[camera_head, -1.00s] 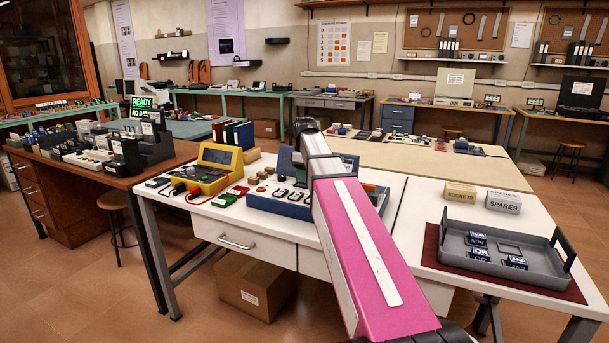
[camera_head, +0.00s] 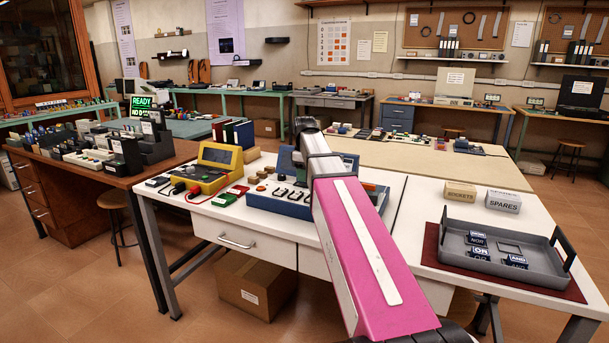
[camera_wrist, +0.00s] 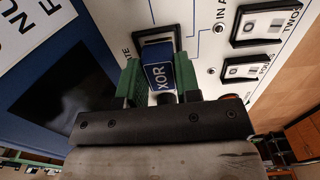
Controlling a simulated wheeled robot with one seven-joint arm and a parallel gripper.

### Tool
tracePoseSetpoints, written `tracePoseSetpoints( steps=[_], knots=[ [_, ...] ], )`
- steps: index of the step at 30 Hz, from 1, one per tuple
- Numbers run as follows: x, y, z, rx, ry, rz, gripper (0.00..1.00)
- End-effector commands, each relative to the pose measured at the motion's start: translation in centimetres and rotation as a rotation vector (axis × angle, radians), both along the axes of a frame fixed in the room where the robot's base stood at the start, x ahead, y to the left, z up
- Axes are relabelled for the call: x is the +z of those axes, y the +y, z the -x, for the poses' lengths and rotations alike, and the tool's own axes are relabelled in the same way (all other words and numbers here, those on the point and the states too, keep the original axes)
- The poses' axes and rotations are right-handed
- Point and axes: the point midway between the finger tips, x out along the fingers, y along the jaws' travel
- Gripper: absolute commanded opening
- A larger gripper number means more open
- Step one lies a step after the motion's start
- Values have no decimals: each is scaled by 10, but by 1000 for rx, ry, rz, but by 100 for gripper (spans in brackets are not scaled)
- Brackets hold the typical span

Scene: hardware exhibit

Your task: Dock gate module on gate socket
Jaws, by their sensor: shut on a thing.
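My gripper (camera_wrist: 160,84) is shut on a dark blue gate module (camera_wrist: 158,66) marked XOR, with a green finger on each side of it. The module is over a dark-rimmed gate socket (camera_wrist: 163,36) in the white panel (camera_wrist: 110,18). The gripper hides the contact, so I cannot tell whether the module is seated.
Two framed switches (camera_wrist: 262,22) lie to the right of the module in the wrist view. A yellow meter (camera_head: 212,170) stands left of the console. A grey tray (camera_head: 462,262) with several other modules is on the right bench.

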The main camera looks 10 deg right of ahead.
Motion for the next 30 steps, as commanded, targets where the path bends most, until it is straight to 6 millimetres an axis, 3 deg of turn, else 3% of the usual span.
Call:
tracePoseSetpoints(
  steps=[20, 21, 22, 30],
  knots=[
    [-11, 0, 0, 0, 0, 0, 8],
    [-12, 0, 0, 0, 0, 0, 34],
    [-12, 0, 0, 0, 0, 0, 42],
    [-11, 0, 0, 0, 0, 0, 42]
  ],
)
